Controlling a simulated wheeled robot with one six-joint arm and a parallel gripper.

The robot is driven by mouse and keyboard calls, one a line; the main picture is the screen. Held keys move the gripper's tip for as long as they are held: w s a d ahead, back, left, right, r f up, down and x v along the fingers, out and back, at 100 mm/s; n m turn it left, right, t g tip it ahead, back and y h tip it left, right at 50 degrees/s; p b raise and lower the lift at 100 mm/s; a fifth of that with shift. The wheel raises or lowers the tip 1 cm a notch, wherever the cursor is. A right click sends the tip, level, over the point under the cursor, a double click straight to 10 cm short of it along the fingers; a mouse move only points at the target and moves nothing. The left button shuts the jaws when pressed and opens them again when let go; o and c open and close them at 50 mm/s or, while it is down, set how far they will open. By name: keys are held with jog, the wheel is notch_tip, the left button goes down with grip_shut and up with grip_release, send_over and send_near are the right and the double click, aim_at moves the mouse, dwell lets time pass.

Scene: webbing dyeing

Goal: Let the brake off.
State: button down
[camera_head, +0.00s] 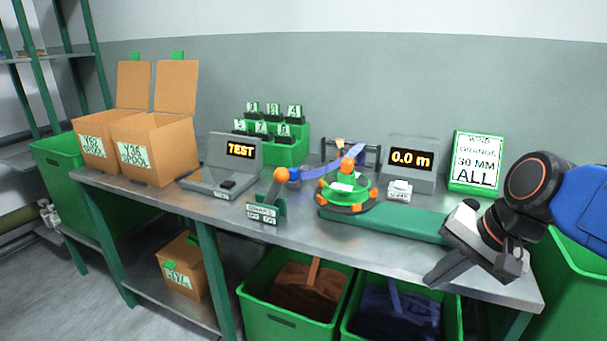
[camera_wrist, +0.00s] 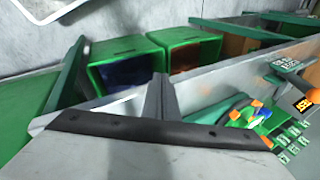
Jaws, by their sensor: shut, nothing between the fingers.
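A small lever with an orange ball knob (camera_head: 281,174) stands on the bench, left of the winder, on a green bracket. A small label plate (camera_head: 262,213) is in front of it; its lettering is too small to read surely. I take this lever for the brake. The green winder wheel (camera_head: 345,190) with orange pegs is just right of it, with a blue strip of webbing (camera_head: 318,171) behind. My gripper (camera_head: 435,277) is shut and empty over the bench's front right, well apart from the lever. In the wrist view my gripper (camera_wrist: 160,95) points toward the green bins.
Two open cardboard boxes (camera_head: 143,150), a TEST device (camera_head: 220,180) and a green rack (camera_head: 290,148) stand on the left. A metre display (camera_head: 411,172) and an order sign (camera_head: 476,162) are behind, right. Green bins (camera_head: 290,325) stand below.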

jog(key=w+a+r+m+y, duration=0.4)
jog(key=w+a+r+m, duration=0.2)
jog(key=w, duration=0.3)
jog(key=w+a+r+m+g+y, duration=0.1)
jog(key=w+a+r+m+y, duration=0.3)
jog(key=w+a+r+m, duration=0.2)
jog(key=w+a+r, duration=0.2)
jog(key=w, duration=0.1)
jog(key=shift+w+a+r+m+g, duration=0.3)
jog(key=shift+w+a, duration=0.05)
send_near(276, 187)
jog(key=shift+w+a+f, duration=0.7)
jog(key=shift+w+a, duration=0.05)
